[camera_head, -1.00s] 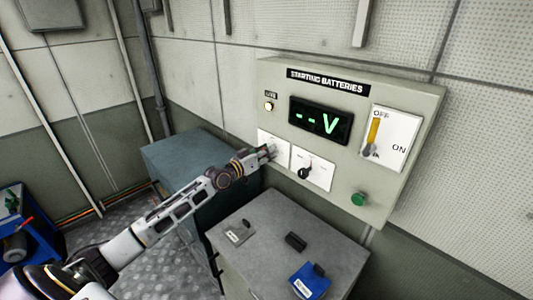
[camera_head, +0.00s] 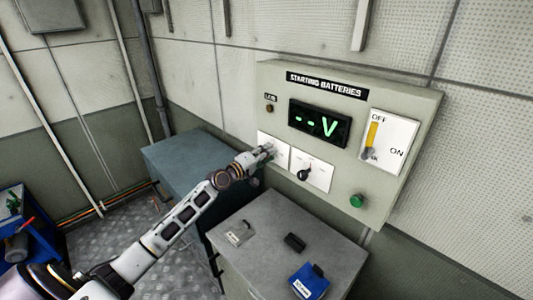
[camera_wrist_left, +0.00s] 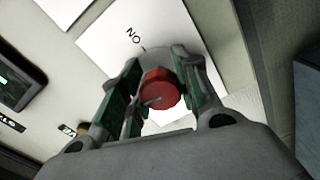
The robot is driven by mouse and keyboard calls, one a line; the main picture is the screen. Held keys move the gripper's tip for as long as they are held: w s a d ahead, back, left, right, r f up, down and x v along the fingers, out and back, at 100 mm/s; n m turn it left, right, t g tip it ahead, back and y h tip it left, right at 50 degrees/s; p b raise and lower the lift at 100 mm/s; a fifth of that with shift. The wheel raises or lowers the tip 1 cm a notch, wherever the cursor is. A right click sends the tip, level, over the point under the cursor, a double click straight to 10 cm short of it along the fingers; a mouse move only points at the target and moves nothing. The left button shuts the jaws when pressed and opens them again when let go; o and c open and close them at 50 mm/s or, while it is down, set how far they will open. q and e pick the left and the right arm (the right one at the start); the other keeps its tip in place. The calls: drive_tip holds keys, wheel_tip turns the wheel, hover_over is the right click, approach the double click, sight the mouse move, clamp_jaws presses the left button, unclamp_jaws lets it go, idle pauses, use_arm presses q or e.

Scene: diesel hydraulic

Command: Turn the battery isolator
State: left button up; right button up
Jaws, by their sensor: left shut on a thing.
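The grey panel marked STARTING BATTERIES (camera_head: 270,95) is on the wall. Its left white plate (camera_head: 267,137) is partly behind my left gripper (camera_head: 267,151). In the left wrist view this plate (camera_wrist_left: 112,40) bears the word ON and a red knob (camera_wrist_left: 157,88), apparently the battery isolator. My left gripper (camera_wrist_left: 158,92) has its fingers on both sides of the red knob, shut on it. The knob is hidden in the head view. My right gripper is not in view.
The panel also carries a display (camera_head: 320,123), a black rotary knob (camera_head: 304,174), a yellow lever (camera_head: 372,136) marked OFF and ON, a green button (camera_head: 356,201) and a dark lamp (camera_head: 269,108). Below, a grey cabinet (camera_head: 262,215) bears a blue object (camera_head: 309,282) and small items.

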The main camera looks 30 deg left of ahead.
use_arm(q)
drive_tip(key=shift+n, duration=0.6)
drive_tip(key=o, duration=1.1)
drive_tip(key=shift+c, duration=0.2)
drive_tip(key=v, duration=1.2)
idle(0.3)
drive_tip(key=shift+a, duration=0.1)
idle(0.6)
